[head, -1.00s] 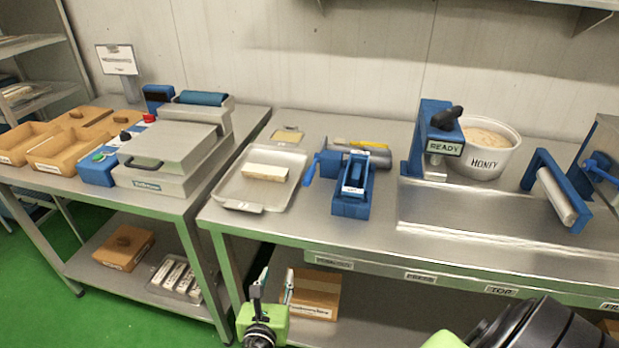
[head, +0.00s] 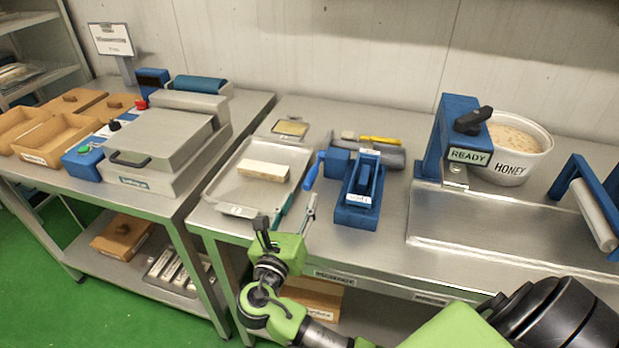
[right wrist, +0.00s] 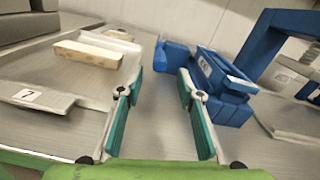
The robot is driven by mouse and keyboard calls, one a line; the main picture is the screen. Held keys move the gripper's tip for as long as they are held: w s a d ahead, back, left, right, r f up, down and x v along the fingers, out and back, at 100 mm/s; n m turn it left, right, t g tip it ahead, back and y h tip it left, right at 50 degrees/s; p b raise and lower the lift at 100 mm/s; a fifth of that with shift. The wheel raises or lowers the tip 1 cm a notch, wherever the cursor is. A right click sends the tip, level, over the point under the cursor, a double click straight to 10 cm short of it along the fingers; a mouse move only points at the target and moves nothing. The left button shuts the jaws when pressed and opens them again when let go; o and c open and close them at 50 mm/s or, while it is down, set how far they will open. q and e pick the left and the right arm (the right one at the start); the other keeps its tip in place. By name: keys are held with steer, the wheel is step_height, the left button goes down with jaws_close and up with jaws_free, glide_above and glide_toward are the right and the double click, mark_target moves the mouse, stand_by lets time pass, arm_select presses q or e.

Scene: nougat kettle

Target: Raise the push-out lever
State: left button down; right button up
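A blue former (head: 360,195) stands on the steel table, with a blue lever handle (head: 313,172) slanting down on its left side. I take this handle as the push-out lever. In the right wrist view the blue lever (right wrist: 174,56) shows just beyond the fingertips, beside the former (right wrist: 222,85). My right gripper (head: 301,200) is at the table's front edge, in front of and slightly left of the lever. Its teal-padded fingers (right wrist: 160,78) are open, with nothing between them. My left gripper is not in view.
Left of the lever, a metal tray (head: 222,190) holds a pale nougat bar (head: 263,170). A grey cylinder and yellow-handled tool (head: 380,140) lie behind the former. The READY press (head: 460,130) and honey tub (head: 512,150) stand to the right.

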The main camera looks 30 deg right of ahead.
mark_target(306, 189)
steer(key=x, duration=0.7)
steer(key=shift+d+p, duration=0.1)
steer(key=shift+p, duration=0.25)
steer(key=shift+x, duration=0.95)
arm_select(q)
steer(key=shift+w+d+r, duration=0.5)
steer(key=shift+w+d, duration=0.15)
arm_select(e)
steer(key=shift+f, duration=0.1)
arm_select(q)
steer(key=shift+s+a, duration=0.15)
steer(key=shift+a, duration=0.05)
arm_select(e)
jaws_close()
